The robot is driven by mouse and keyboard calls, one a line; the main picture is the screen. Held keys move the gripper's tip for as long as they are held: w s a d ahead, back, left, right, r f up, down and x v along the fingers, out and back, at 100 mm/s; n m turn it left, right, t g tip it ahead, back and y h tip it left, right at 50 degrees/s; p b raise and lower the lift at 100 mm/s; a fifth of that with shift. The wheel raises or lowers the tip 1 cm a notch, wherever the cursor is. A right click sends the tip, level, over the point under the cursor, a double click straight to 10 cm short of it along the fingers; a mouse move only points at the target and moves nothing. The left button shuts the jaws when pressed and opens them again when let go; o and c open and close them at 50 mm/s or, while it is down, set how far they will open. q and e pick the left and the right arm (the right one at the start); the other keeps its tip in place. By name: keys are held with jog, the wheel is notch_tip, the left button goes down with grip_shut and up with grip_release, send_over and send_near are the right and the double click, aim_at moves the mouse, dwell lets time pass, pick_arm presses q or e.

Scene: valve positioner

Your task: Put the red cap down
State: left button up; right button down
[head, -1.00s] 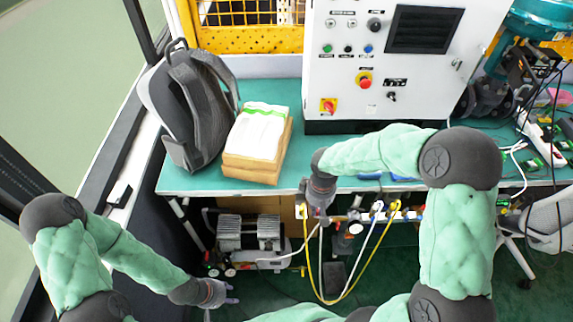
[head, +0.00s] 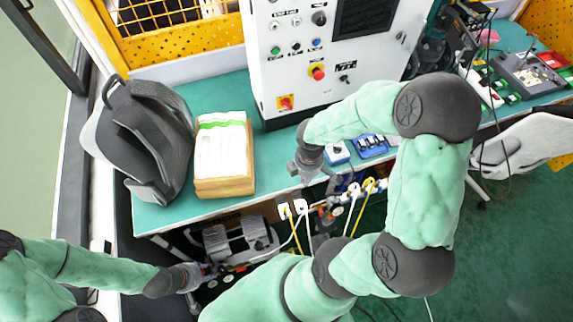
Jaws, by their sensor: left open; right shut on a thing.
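My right gripper (head: 305,178) is over the front edge of the green workbench (head: 170,218), just left of some small blue-and-white devices. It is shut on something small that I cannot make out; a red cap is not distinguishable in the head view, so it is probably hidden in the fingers. My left gripper (head: 208,276) is open, low in front of the bench and close to the compressor (head: 235,240).
A dark backpack (head: 150,135) and a box with white contents (head: 225,160) stand on the bench. A white control cabinet (head: 300,65) stands behind. Blue-and-white devices (head: 370,146) sit right of my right gripper. Hoses with yellow and white fittings (head: 350,195) hang below the edge.

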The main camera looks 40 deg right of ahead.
jog(key=w+f, duration=0.2)
jog(key=w, duration=0.1)
jog(key=w+d+f+b, duration=0.1)
jog(key=w+f, duration=0.2)
jog(key=w, duration=0.1)
jog(key=w+d+f+b, duration=0.1)
jog(key=w+f, duration=0.2)
jog(key=w, duration=0.1)
jog(key=shift+d+f, duration=0.2)
jog(key=shift+d, duration=0.05)
jog(key=shift+w+f, duration=0.35)
jog(key=shift+f, duration=0.1)
jog(key=shift+f+b, duration=0.6)
jog(key=shift+f, duration=0.75)
jog(key=shift+f, duration=0.2)
jog(key=c, duration=1.3)
grip_release()
jog(key=shift+r, duration=0.15)
